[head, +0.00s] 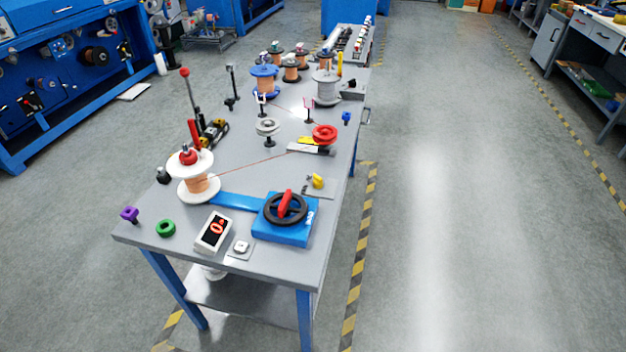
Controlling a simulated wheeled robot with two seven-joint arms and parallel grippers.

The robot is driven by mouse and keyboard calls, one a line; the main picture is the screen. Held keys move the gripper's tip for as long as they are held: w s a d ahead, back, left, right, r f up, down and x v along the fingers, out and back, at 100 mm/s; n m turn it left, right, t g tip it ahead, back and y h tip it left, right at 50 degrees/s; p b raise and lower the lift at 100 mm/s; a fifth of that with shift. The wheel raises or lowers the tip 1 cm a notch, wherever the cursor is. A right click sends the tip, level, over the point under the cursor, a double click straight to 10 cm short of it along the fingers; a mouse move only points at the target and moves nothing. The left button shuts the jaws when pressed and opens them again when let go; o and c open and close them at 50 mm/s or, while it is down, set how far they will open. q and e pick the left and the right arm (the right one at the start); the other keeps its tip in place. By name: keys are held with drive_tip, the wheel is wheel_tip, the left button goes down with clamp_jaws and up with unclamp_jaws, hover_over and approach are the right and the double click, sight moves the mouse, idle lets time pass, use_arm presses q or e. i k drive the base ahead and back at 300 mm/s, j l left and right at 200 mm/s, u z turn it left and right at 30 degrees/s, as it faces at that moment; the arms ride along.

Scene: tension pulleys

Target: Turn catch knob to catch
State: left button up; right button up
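No part labelled as the catch knob can be read. A small yellow knob (317,181) stands on a grey plate on the workbench (240,130), just behind a blue box (288,232). The blue box carries a black handwheel (293,214) with a red lever (285,202) across it. The knob's markings are too small to read. A white spool of copper wire (199,186) with a red top stands to the left, and a thin wire runs from it toward the pulleys. Neither of my grippers is in view.
A red pulley (325,134) and several spools stand farther back. Open floor (450,200) lies right of the bench.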

sight(318, 181)
drive_tip(key=i+l+u, duration=0.15)
drive_tip(key=l+u, duration=0.35)
drive_tip(key=l, duration=0.2)
drive_tip(key=l+u, duration=0.5)
drive_tip(key=l, duration=0.25)
drive_tip(key=l+u, duration=0.5)
drive_tip(key=l, duration=0.3)
drive_tip(key=k, duration=0.05)
